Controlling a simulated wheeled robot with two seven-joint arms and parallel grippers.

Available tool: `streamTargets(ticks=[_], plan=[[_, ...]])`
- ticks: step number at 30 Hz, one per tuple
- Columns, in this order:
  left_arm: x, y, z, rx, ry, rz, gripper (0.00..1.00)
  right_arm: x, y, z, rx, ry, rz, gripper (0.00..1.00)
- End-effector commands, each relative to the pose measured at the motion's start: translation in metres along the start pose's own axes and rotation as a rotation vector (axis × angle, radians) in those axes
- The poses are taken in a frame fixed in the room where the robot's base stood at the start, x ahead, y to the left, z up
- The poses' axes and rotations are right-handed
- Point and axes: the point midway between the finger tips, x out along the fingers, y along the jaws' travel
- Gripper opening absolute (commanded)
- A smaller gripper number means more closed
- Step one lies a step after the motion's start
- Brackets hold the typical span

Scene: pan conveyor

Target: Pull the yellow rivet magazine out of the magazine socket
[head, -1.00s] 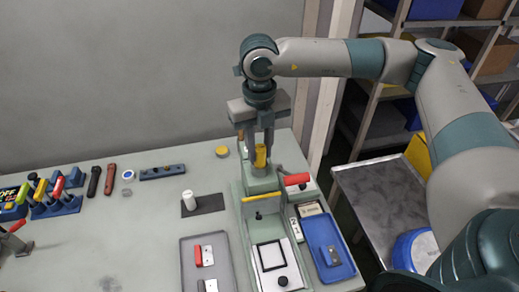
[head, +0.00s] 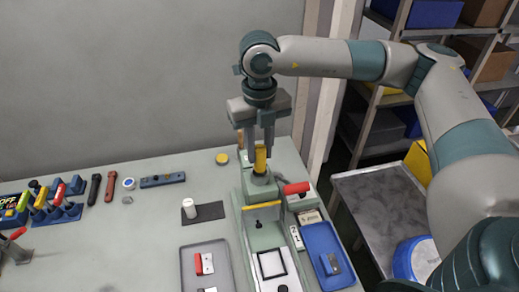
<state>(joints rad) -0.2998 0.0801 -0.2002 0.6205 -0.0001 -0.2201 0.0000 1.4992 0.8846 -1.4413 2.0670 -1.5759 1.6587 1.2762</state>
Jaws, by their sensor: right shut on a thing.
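The yellow rivet magazine (head: 260,160) stands upright at the top of the grey-green fixture (head: 246,189) on the table. The magazine socket (head: 261,180) is below it; whether the magazine's lower end is still inside cannot be told. My right gripper (head: 260,152) comes down from above, with its fingers shut on the magazine's sides. My left gripper is not in the head view.
A grey tray (head: 188,268) and a blue tray (head: 306,237) with parts flank the fixture. A white cylinder (head: 189,199) stands on a dark mat at left. Tools lie further left.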

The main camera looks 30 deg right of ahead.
Motion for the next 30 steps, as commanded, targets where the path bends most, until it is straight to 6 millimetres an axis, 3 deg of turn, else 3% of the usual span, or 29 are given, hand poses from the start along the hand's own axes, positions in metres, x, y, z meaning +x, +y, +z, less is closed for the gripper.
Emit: streamTargets(ticks=[11, 30], plan=[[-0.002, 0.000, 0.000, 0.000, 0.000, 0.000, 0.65, -0.005, 0.000, 0.000, 0.000, -0.001, 0.000, 0.06], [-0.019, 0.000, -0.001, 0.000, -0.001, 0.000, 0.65, -0.056, 0.000, 0.000, 0.000, 0.000, 0.000, 0.06]])
